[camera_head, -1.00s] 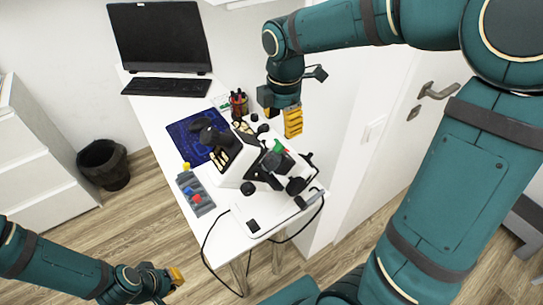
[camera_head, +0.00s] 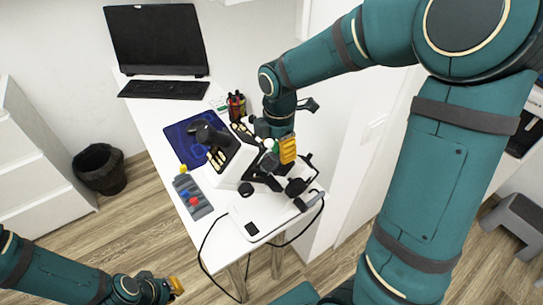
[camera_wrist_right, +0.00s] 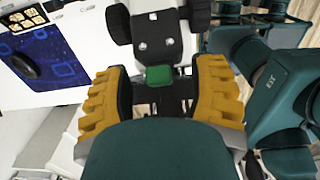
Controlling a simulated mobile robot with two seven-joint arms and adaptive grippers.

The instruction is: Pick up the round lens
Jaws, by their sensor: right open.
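I cannot pick out the round lens for certain in either view. The white and black eye-test instrument (camera_head: 232,160) stands on the table. My right gripper (camera_head: 288,150) is over its right part, with yellow fingers pointing down. In the right wrist view the right gripper (camera_wrist_right: 160,85) is open. A small green block (camera_wrist_right: 159,75) on a black part of the instrument shows between its fingers; I see no grip on it. My left gripper (camera_head: 174,287) is low at the bottom left, away from the table; its opening is too small to read.
The white table (camera_head: 155,125) bears a monitor (camera_head: 155,40), a keyboard (camera_head: 164,88), a pen cup (camera_head: 236,105), a blue mat (camera_head: 180,140) and a grey tray (camera_head: 195,208) with coloured pieces. A bin (camera_head: 99,168) stands on the floor. Black cables hang at the table's front.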

